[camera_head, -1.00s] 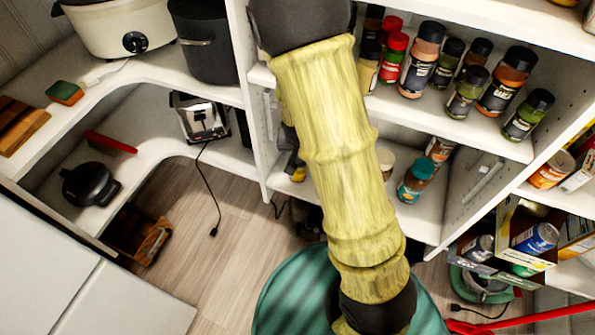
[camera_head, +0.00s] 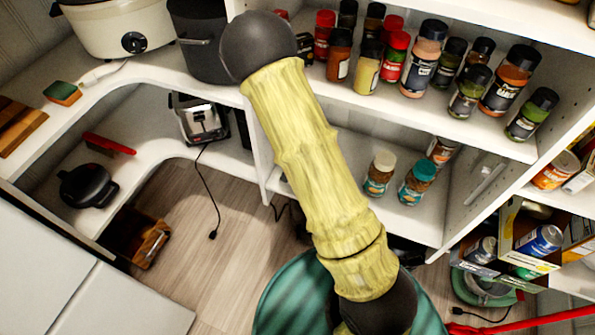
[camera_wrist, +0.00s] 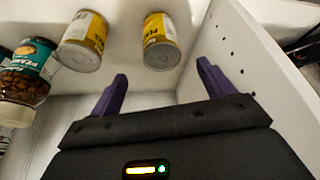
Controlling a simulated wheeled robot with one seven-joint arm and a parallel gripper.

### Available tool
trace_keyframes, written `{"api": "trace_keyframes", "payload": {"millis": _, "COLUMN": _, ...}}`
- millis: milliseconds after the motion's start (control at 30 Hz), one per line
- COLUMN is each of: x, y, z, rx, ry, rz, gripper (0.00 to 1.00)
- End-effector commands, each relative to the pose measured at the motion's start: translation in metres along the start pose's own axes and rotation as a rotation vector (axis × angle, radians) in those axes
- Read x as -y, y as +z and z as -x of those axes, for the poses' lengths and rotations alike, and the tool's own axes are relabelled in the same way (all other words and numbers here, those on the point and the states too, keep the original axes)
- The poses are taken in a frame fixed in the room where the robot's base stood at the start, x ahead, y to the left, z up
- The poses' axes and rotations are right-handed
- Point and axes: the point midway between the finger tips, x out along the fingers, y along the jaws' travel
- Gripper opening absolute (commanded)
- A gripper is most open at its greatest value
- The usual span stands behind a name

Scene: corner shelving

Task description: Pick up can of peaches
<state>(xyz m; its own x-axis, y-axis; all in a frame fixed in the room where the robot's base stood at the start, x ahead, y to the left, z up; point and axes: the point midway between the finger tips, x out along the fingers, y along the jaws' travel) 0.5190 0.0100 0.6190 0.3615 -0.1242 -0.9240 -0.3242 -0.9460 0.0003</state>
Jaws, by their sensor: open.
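Two yellow cans show at the top of the wrist view. One yellow can (camera_wrist: 161,42) stands ahead of the space between my fingers, with partly readable lettering starting "PE". The other yellow can (camera_wrist: 84,42) is to its left, past my left finger. My gripper (camera_wrist: 160,72) is open and empty, its two purple fingers pointing towards the cans. The nearer ends of the cans look just beyond the fingertips, apart from them. In the head view my yellow arm covers the gripper, and I cannot make out the yellow cans there.
A teal-labelled jar (camera_wrist: 30,72) stands left of the cans. A white shelf side wall (camera_wrist: 250,60) runs close along my right finger. In the head view, jars (camera_head: 416,184) stand on the lower shelf, and spice bottles (camera_head: 425,58) crowd the shelf above.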

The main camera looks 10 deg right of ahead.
Motion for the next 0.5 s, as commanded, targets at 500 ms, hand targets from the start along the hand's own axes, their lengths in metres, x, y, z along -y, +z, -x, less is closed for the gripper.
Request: {"api": "trace_keyframes", "payload": {"millis": 500, "x": 0.000, "y": 0.000, "z": -0.065, "rx": -0.001, "ry": 0.000, "rz": -0.001, "gripper": 0.81}}
